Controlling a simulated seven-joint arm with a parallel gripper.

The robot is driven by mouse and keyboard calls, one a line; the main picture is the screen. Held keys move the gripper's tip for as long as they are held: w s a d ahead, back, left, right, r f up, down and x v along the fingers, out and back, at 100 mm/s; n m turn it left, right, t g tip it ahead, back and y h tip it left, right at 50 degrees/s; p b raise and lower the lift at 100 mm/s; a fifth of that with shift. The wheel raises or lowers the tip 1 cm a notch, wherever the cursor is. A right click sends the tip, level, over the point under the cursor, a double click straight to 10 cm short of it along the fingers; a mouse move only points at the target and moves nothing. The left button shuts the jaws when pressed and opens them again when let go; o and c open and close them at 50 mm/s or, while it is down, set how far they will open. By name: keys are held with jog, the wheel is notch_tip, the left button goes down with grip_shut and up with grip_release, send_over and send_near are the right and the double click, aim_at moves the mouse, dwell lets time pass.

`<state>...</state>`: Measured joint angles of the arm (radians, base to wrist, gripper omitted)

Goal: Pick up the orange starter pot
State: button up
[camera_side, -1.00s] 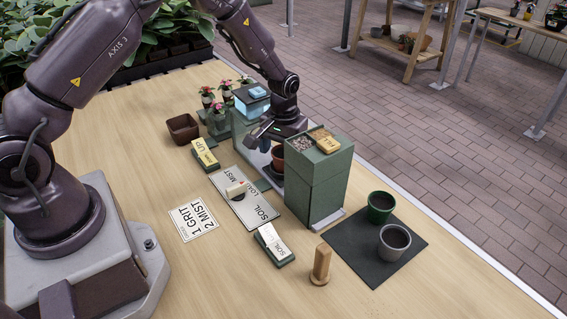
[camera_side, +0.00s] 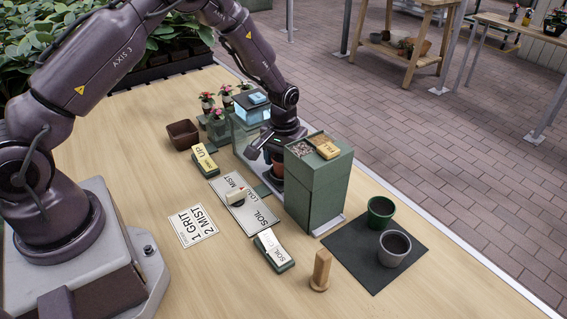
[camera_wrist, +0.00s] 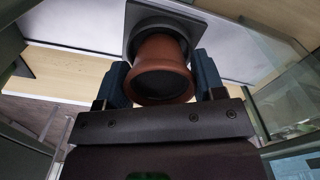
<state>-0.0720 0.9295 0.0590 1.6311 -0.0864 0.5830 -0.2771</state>
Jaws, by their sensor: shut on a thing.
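The orange starter pot (camera_wrist: 160,70) is a terracotta cup held between my two fingers in the wrist view. My gripper (camera_wrist: 160,82) is shut on it. A grey square pad or holder lies just beyond the pot; whether the pot touches it I cannot tell. In the side view only a small part of the pot (camera_side: 277,170) shows below my gripper (camera_side: 275,152), between the green dispenser box (camera_side: 318,190) and the glass-sided box (camera_side: 250,125). The rest is hidden by my gripper and the boxes.
A switch panel (camera_side: 225,187) and yellow UP block (camera_side: 203,160) lie in front. A dark mat (camera_side: 365,270) holds a green pot (camera_side: 380,211) and a grey pot (camera_side: 394,247). A wooden peg (camera_side: 320,268) stands nearby.

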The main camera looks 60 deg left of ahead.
aim_at(282, 160)
jog(key=shift+r, duration=0.4)
jog(key=r, duration=0.2)
jog(key=shift+s+r, duration=0.2)
jog(key=shift+r, duration=0.2)
jog(key=s+d+r, duration=0.2)
jog(key=s+r, duration=0.7)
jog(key=s, duration=0.4)
notch_tip(282, 160, up, 12)
jog(key=w+d+m, duration=0.3)
jog(key=w+d, duration=0.3)
jog(key=d, duration=0.4)
jog(key=w+d+m, duration=0.3)
jog(key=w+d, duration=0.4)
jog(key=d, duration=0.4)
jog(key=shift+a+f, duration=0.15)
jog(key=shift+f, duration=13)
